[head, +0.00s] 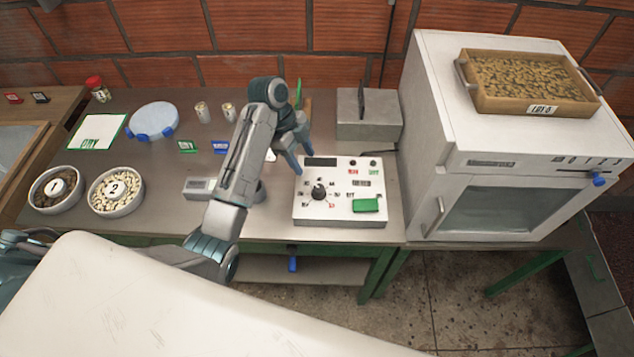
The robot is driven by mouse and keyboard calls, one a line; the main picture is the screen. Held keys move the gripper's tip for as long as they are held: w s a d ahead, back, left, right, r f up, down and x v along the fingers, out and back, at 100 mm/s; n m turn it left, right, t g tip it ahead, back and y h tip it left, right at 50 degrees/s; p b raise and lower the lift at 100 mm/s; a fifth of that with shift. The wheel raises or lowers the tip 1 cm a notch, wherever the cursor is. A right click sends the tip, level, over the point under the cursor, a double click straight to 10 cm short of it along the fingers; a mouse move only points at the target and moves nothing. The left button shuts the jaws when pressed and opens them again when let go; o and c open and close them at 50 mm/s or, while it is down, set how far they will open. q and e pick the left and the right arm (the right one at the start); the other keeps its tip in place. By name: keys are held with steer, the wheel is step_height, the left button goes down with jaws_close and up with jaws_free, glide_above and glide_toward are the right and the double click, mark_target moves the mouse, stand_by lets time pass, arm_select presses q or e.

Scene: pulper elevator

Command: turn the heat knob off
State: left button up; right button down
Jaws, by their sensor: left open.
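A white control box (350,217) stands on the bench in the middle, with a dark display, a black round dial (319,188) ringed by marks, and a green button (365,205). A white oven (480,145) stands to its right; a blue knob (598,180) sticks out at the right end of its front panel. I cannot read which knob is labelled heat. My left gripper (296,152) is open and appears empty, over the bench at the back left of the control box, apart from both knobs. My right gripper is not in view.
A wooden tray of beans (528,84) sits on the oven. A grey metal box (367,123) stands behind the control box. Bowls of beans (116,192), a blue-rimmed dish (153,120) and small jars (202,112) stand on the bench's left. The bench front is partly clear.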

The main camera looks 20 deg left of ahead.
mark_target(319, 188)
arm_select(q)
steer(key=x, duration=0.9)
steer(key=shift+d+f, duration=0.15)
steer(key=shift+d, duration=0.05)
steer(key=shift+d+f, duration=0.15)
steer(key=shift+f, duration=0.55)
steer(key=c, duration=1)
